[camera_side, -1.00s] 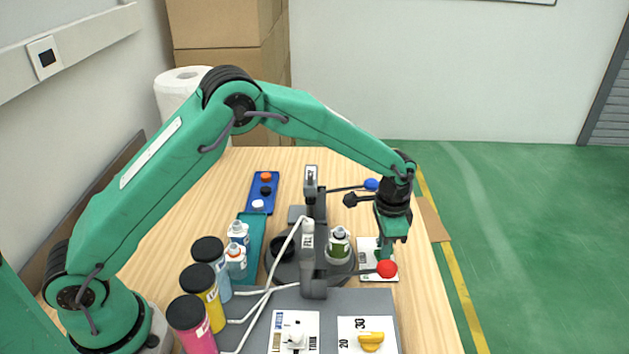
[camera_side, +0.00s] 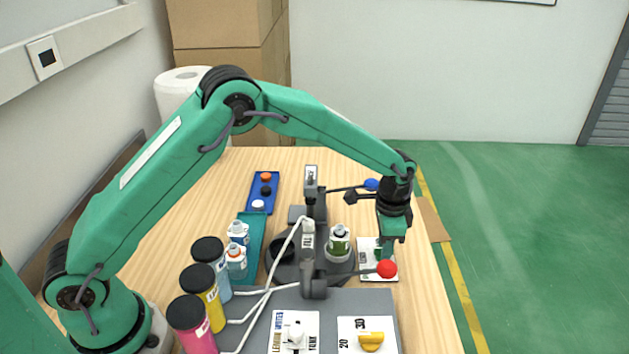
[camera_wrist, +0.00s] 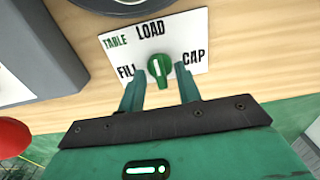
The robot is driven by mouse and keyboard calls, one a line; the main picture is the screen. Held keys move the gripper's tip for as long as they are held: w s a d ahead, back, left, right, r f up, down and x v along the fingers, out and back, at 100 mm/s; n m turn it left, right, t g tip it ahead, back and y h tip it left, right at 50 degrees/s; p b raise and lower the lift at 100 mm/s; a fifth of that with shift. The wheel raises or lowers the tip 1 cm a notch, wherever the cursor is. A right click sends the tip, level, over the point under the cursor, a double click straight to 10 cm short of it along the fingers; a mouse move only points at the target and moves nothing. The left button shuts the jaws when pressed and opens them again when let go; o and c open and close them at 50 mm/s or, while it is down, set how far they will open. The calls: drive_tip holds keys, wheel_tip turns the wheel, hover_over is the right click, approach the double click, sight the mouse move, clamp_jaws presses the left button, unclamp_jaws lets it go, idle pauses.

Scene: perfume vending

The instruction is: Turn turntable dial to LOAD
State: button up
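The turntable dial (camera_wrist: 158,69) is a green knob with a white line, on a white card (camera_wrist: 190,33) marked TABLE, LOAD, FILL and CAP. In the wrist view the white line stands nearly upright, its upper end toward LOAD. My gripper (camera_wrist: 159,72) is open around the knob, one finger on each side, with small gaps that seem to show between fingers and knob. In the side view my gripper (camera_side: 383,250) is low over the card and hides most of the dial. The turntable (camera_side: 340,267) carries a green bottle (camera_side: 338,242).
A red ball-ended lever (camera_side: 387,268) is close to my gripper, and a blue one (camera_side: 371,184) is behind it. A grey panel (camera_side: 345,302) with a yellow knob (camera_side: 371,341) is in front. Several bottles stand at left. The table's right edge is close.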

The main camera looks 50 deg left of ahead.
wheel_tip(320, 180, up, 7)
drive_tip(key=shift+f, duration=0.1)
drive_tip(key=shift+r, duration=0.5)
idle(0.5)
drive_tip(key=shift+s+a+r, duration=0.1)
drive_tip(key=shift+a+r, duration=0.05)
drive_tip(key=shift+r, duration=0.15)
drive_tip(key=s+a+r+n+t, duration=0.3)
drive_tip(key=s+a+r+n, duration=0.1)
drive_tip(key=s+a+r, duration=0.9)
drive_tip(key=s+a+n+t, duration=0.1)
drive_tip(key=s+a+n, duration=0.1)
drive_tip(key=s, duration=0.6)
drive_tip(key=s+a+r+n+t, duration=0.1)
drive_tip(key=s+a+n, duration=0.1)
drive_tip(key=s, duration=0.6)
drive_tip(key=shift+s+a+n+t, duration=0.2)
drive_tip(key=shift+s+n+t, duration=0.1)
drive_tip(key=shift+s+n, duration=0.15)
